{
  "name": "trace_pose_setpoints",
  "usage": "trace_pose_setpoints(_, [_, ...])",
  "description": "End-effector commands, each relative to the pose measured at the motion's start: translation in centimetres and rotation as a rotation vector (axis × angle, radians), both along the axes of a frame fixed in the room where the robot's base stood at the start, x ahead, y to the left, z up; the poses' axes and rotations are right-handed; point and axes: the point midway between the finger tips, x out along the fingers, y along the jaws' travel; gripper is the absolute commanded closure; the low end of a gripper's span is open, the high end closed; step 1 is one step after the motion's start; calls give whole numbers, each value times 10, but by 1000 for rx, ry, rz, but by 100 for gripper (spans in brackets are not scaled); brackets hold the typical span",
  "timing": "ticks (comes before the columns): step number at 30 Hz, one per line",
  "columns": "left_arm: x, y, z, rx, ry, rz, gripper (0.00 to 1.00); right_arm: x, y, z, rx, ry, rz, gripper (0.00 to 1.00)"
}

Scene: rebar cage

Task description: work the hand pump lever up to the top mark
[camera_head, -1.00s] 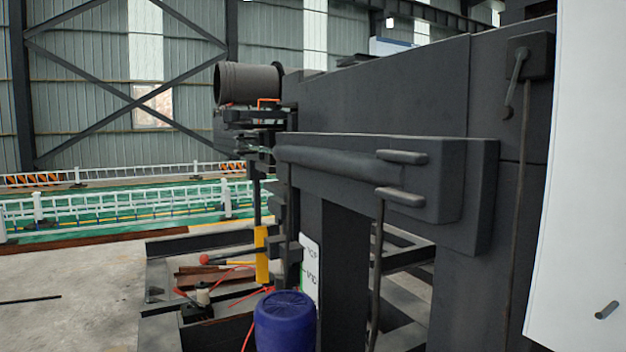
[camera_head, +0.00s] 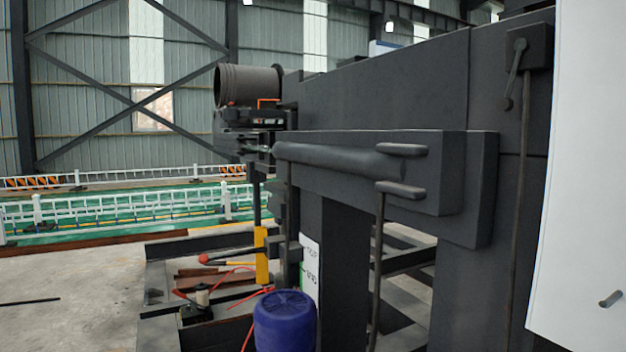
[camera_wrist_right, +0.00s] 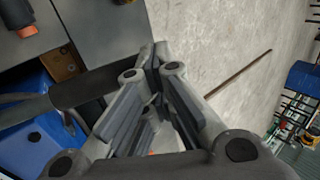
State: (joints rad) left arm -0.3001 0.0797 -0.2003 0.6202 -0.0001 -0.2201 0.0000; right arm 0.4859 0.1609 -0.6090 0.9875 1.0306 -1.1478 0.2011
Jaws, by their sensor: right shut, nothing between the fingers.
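The lever with a red knob (camera_head: 204,259) sits low at the left of the dark machine in the head view. It runs nearly level, past a yellow upright block (camera_head: 262,257). A white marked plate (camera_head: 311,275) stands just right of it, with a mark line near its top and another below; the lettering is too small to read surely. My right gripper (camera_wrist_right: 155,58) is shut and empty in the right wrist view. I cannot make out a gripper at the lever in the head view. The lever cannot be surely identified in the wrist view.
A blue drum (camera_head: 285,322) stands in front of the plate. Dark machine frame (camera_head: 380,80) fills the right, and a white panel (camera_head: 580,180) covers the far right. Open concrete floor (camera_head: 60,285) lies at the left. A thin rusty rod (camera_wrist_right: 238,74) lies on the floor in the wrist view.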

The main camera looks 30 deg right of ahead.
Motion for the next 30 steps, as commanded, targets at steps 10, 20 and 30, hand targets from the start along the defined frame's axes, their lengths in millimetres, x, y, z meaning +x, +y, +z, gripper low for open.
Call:
trace_pose_setpoints(10, [0, 0, -3, 0, 0, 0, 60, -2, -1, -6, -5, 4, 1, 100])
trace_pose_setpoints(20, [0, 0, -15, 0, 0, 0, 60, -2, 3, -20, -4, 4, 1, 100])
trace_pose_setpoints(30, [0, 0, -15, 0, 0, 0, 60, -2, 3, -20, -5, 4, 1, 100])
